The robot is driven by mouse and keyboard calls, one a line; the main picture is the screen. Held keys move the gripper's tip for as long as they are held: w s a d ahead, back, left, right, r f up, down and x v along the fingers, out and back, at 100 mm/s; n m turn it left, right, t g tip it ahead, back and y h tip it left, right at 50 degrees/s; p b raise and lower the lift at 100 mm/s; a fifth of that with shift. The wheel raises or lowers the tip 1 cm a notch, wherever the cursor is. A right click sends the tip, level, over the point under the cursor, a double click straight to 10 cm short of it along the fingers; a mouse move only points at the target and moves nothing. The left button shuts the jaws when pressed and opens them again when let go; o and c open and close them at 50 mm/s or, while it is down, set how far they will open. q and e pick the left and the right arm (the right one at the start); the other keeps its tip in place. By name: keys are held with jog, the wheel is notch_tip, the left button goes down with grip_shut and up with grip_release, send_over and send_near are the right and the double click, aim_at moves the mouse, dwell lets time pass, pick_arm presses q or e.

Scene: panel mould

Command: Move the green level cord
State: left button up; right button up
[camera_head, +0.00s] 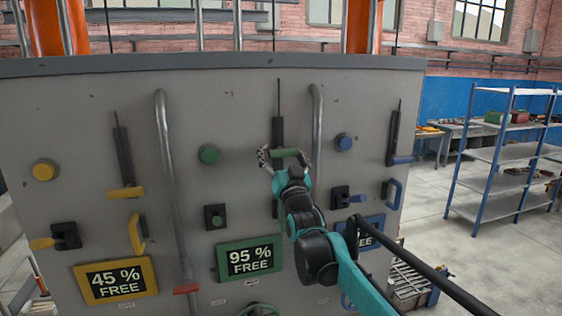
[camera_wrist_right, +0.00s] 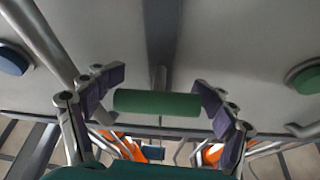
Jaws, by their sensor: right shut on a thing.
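The green level cord's handle (camera_head: 287,153) is a short green bar, lying across the dark vertical track (camera_head: 278,132) in the middle of the grey panel. It also shows in the right wrist view as a green cylinder (camera_wrist_right: 157,102). My right gripper (camera_head: 285,160) is shut on this handle, with its padded fingers at the two ends of the bar. The same fingers show in the right wrist view (camera_wrist_right: 160,100). A green-framed sign (camera_head: 249,259) below reads "95 % FREE". My left gripper is not in view.
A yellow handle (camera_head: 127,192) on the left track and a blue handle (camera_head: 402,160) on the right track flank the green one. Grey pipes (camera_head: 163,150) stand out from the panel. Green knobs (camera_head: 209,155) and a blue-framed sign partly behind my arm are nearby.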

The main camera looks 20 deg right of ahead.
aim_at(278, 127)
notch_tip(278, 127, up, 4)
jog(key=shift+r+p, duration=0.25)
jog(key=shift+p, duration=0.45)
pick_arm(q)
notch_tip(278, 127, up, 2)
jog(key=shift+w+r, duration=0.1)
pick_arm(e)
jog(key=shift+w, duration=0.1)
jog(key=o, duration=1.6)
jog(key=shift+s, duration=0.2)
jog(key=shift+f, duration=0.1)
jog(key=shift+s+f, duration=0.2)
jog(key=shift+s, duration=0.15)
jog(key=v, duration=1.1)
jog(key=shift+s+r, duration=0.1)
